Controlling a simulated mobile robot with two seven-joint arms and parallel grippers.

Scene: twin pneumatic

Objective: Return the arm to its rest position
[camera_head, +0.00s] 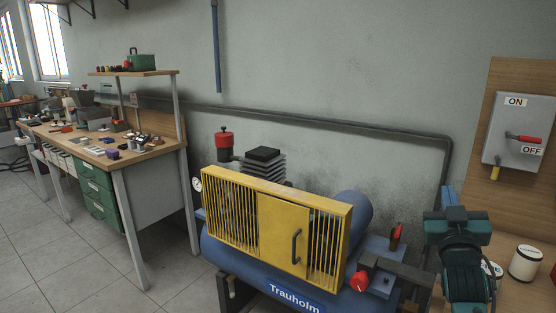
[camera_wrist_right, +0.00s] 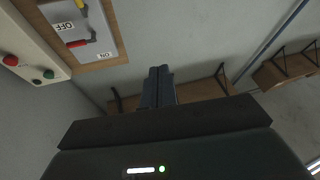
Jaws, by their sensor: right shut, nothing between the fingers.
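My right gripper (camera_head: 449,195) stands at the lower right of the head view, with its blue fingers pointing up. In the right wrist view its fingers (camera_wrist_right: 159,75) are pressed together with nothing between them. The gripper is clear of the things around it, in front of the wall and left of the switch box. My left gripper is not in view.
A blue compressor (camera_head: 225,250) with a yellow guard (camera_head: 284,230) stands left of my right arm. A grey switch box (camera_head: 518,120) is on the wooden panel at right. White containers (camera_head: 525,262) stand beside my arm. A workbench (camera_head: 150,150) is at left.

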